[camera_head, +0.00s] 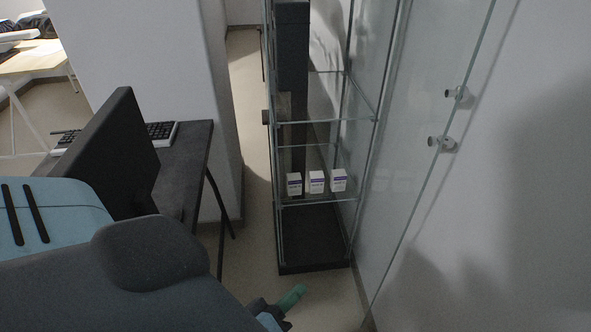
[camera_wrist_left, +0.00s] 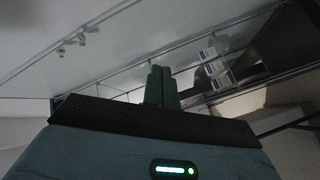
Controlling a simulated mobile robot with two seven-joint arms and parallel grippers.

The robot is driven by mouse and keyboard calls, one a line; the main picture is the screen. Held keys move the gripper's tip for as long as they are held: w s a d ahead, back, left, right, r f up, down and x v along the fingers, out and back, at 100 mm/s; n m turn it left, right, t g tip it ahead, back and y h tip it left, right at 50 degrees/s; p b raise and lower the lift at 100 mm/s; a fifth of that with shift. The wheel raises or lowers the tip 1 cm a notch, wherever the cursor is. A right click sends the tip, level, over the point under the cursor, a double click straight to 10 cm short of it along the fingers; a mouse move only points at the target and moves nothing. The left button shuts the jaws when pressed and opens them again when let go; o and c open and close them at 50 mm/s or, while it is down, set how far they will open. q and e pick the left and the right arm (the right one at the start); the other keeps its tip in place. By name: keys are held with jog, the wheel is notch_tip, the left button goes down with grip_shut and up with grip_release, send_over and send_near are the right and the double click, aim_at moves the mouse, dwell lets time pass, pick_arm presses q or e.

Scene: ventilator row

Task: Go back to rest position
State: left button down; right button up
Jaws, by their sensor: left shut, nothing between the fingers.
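My left gripper (camera_head: 291,297) is low in the head view, in front of the base of the glass cabinet and apart from it. Only its green fingertips and part of its dark body show there. In the left wrist view its two green fingers (camera_wrist_left: 161,86) are together with nothing between them. My left arm, dark grey and blue, fills the lower left of the head view. My right gripper is in neither view.
The glass cabinet (camera_head: 315,268) holds three small white boxes (camera_head: 316,182) on a low shelf. Its glass door (camera_head: 425,190) stands open at the right. A dark desk (camera_head: 190,160) with a monitor (camera_head: 112,150) and keyboard (camera_head: 162,133) is at left. Floor shows between desk and cabinet.

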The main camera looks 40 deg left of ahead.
pick_arm(q)
jog(key=shift+s+d+f+m+g+h, duration=0.3)
jog(key=shift+s+d+f+m+h, duration=0.1)
jog(key=shift+s+d+f+m, duration=0.4)
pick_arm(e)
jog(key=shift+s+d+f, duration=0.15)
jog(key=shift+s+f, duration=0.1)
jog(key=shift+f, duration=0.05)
pick_arm(q)
jog(key=shift+a+f, duration=0.1)
